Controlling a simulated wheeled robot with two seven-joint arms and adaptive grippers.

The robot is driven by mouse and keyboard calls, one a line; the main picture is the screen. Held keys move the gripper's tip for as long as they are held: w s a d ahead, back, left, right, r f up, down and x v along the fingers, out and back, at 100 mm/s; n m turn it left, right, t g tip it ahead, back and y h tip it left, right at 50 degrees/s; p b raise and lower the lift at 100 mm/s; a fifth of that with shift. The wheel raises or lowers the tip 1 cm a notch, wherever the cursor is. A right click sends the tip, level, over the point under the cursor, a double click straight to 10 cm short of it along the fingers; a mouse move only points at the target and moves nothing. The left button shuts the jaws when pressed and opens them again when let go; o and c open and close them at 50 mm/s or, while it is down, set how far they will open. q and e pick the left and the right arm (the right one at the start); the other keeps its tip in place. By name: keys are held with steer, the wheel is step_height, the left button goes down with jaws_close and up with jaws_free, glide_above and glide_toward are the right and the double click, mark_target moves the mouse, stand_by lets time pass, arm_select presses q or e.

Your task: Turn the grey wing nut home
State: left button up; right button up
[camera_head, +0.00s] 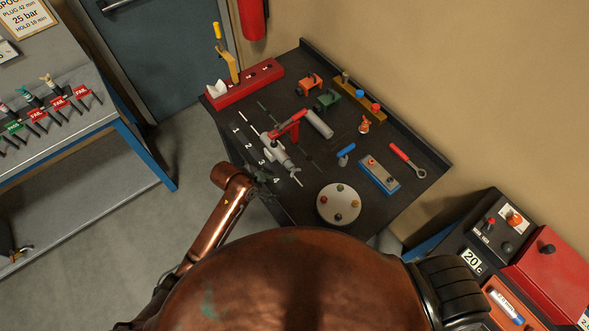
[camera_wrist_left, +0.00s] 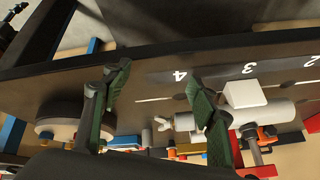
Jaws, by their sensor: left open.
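A small light-grey winged piece, which looks like the grey wing nut (camera_wrist_left: 163,123), shows at the end of a grey cylindrical body (camera_wrist_left: 268,114) in the left wrist view. The same grey body (camera_head: 277,153) lies on the dark bench in the head view, where I cannot clearly make out the wing nut. My left gripper (camera_head: 263,187) is at the bench's near-left edge, beside the printed numbers. In the left wrist view its green-padded fingers (camera_wrist_left: 160,100) are open and apart, with the wing nut seen beyond the gap, not touched. My right gripper is not in view.
The dark bench (camera_head: 265,205) carries a red-handled tool (camera_head: 290,124), a round white plate with knobs (camera_head: 339,204), a blue-grey block (camera_head: 379,175), a red rack (camera_head: 245,84) and a wrench (camera_head: 407,160). A second workbench (camera_head: 85,140) stands at left, with floor between.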

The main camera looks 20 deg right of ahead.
mark_target(295, 172)
arm_select(q)
steer(key=d+r+m+y, duration=0.1)
steer(key=d+r+m, duration=0.2)
steer(key=m, duration=0.1)
steer(key=w+d+r+m+g+y, duration=0.1)
steer(key=d+r+m, duration=0.2)
steer(key=m, duration=0.1)
steer(key=d+r+m+y, duration=0.1)
steer(key=d+r+m, duration=0.1)
steer(key=r+m, duration=0.2)
steer(key=shift+w+d+p, duration=0.3)
steer(key=shift+w+d, duration=0.1)
steer(key=shift+w+a+r+m+y, duration=0.1)
steer(key=shift+w+r+m+y, duration=0.1)
steer(key=shift+r+m+y, duration=0.25)
steer(key=shift+m, duration=0.25)
steer(key=shift+w+d+f, duration=0.1)
steer(key=shift+d+f, duration=0.1)
steer(key=shift+f, duration=1.1)
steer(key=shift+w+d+f, duration=0.1)
steer(key=shift+d+f, duration=0.1)
steer(key=shift+f, duration=1.05)
steer(key=shift+d+f, duration=0.2)
steer(key=shift+f, duration=1.1)
steer(key=shift+c, duration=0.6)
steer(key=shift+c, duration=0.7)
steer(key=c, duration=0.9)
steer(key=shift+c, duration=0.2)
